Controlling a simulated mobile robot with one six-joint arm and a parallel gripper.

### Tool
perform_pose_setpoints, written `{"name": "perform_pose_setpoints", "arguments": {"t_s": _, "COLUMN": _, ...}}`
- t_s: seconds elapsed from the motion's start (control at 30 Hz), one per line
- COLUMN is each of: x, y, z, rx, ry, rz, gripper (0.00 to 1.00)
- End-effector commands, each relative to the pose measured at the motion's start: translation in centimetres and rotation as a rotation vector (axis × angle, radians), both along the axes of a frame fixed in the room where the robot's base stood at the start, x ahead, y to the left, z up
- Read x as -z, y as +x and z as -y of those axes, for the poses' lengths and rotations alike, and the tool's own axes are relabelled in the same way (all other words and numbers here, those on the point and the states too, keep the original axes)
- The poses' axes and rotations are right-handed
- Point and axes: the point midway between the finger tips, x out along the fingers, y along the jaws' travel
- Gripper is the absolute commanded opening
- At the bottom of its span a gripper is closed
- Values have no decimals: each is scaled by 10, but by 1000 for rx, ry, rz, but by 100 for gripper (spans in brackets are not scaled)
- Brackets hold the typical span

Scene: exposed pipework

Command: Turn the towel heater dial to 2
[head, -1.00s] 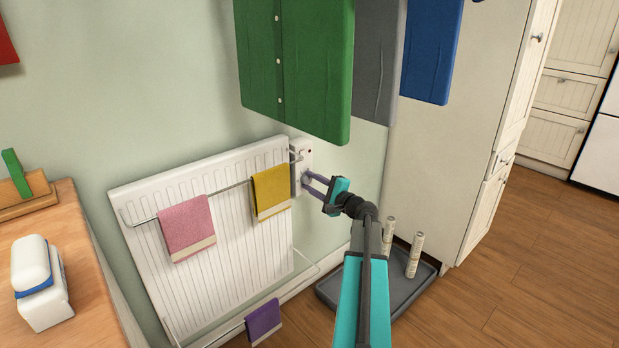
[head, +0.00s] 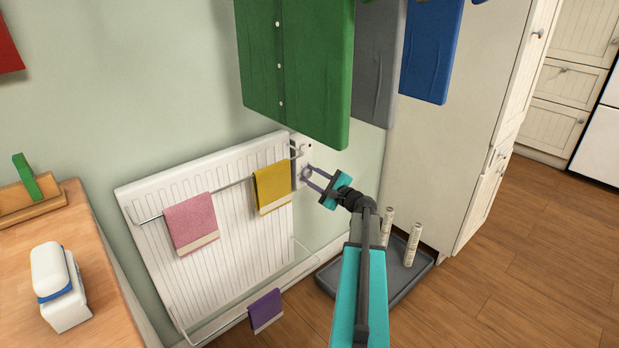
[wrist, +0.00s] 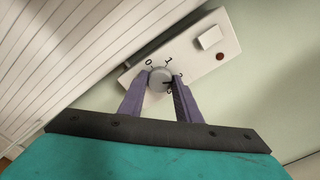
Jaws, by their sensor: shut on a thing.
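The towel heater dial (wrist: 159,79) is a grey round knob on a white control box (wrist: 205,55), with 0 and 1 marked around it in the wrist view. A further mark by the right finger is partly covered. A dark pointer line on the dial points right, toward that covered mark. My gripper (wrist: 160,84) is shut on the dial, one purple finger on each side. In the head view my gripper (head: 306,176) reaches the box (head: 302,150) at the right end of the white radiator (head: 150,205).
Pink (head: 190,222), yellow (head: 272,187) and purple (head: 265,309) towels hang on the radiator's rails. Green (head: 300,75), grey (head: 375,70) and blue (head: 430,60) garments hang above my arm. A grey tray (head: 400,285) with rolled papers stands on the floor. A wooden counter (head: 90,300) is at left.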

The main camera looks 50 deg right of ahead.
Motion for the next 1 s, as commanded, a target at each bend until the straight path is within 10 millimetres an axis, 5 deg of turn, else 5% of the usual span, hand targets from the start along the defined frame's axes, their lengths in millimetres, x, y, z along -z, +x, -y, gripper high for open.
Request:
{"name": "perform_pose_setpoints", "arguments": {"t_s": 0.07, "x": -2, "y": 1, "z": 1, "rx": 1, "ry": 0, "rz": 3, "gripper": 8}}
{"name": "perform_pose_setpoints", "arguments": {"t_s": 0.1, "x": -2, "y": 1, "z": 1, "rx": 1, "ry": 0, "rz": 3, "gripper": 32}}
{"name": "perform_pose_setpoints", "arguments": {"t_s": 0.2, "x": -1, "y": 1, "z": 1, "rx": 1, "ry": 0, "rz": 2, "gripper": 49}}
{"name": "perform_pose_setpoints", "arguments": {"t_s": 0.67, "x": -1, "y": -5, "z": 0, "rx": 1, "ry": -2, "rz": 0, "gripper": 49}}
{"name": "perform_pose_setpoints", "arguments": {"t_s": 1.0, "x": -2, "y": -45, "z": -4, "rx": 3, "ry": -2, "rz": 0, "gripper": 49}}
